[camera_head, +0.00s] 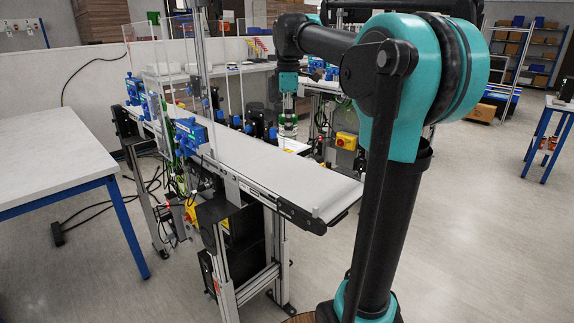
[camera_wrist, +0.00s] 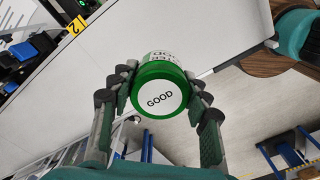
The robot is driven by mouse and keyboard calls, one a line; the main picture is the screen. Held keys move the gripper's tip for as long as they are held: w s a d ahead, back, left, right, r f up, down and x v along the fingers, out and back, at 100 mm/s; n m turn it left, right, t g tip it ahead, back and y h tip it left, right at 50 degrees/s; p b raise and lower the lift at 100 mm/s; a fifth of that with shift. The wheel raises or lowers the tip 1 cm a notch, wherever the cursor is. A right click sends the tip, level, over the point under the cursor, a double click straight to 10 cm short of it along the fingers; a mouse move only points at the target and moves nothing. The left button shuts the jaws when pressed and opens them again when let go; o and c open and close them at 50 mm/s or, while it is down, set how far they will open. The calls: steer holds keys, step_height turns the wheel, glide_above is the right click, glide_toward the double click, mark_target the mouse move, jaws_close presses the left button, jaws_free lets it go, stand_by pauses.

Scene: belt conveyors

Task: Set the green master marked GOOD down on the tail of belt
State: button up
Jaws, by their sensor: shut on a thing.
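The green master (camera_wrist: 160,95) is a round piece with a green rim and a white face reading GOOD, which faces the wrist camera. My gripper (camera_wrist: 158,78) has its fingers closed on both sides of it. In the head view my gripper (camera_head: 288,104) hangs pointing down near the far long edge of the white belt (camera_head: 265,165); the master at its tip is small there. The pale belt surface also shows behind the master in the wrist view (camera_wrist: 205,35). I cannot tell the gap between master and belt. The belt's near end (camera_head: 325,205) is bare.
Blue sensors (camera_head: 190,135) and clear panels stand along the belt's left side. A white table (camera_head: 50,150) with blue legs is at the left. In the wrist view, a yellow tag marked 2 (camera_wrist: 75,25) and blue-black devices (camera_wrist: 20,55) are at upper left.

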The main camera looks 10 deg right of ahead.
mark_target(289, 173)
step_height(289, 173, down, 13)
steer(key=shift+d+f, duration=0.1)
stand_by(0.4)
steer(key=o, duration=1.4)
step_height(289, 173, up, 12)
steer(key=shift+r, duration=0.1)
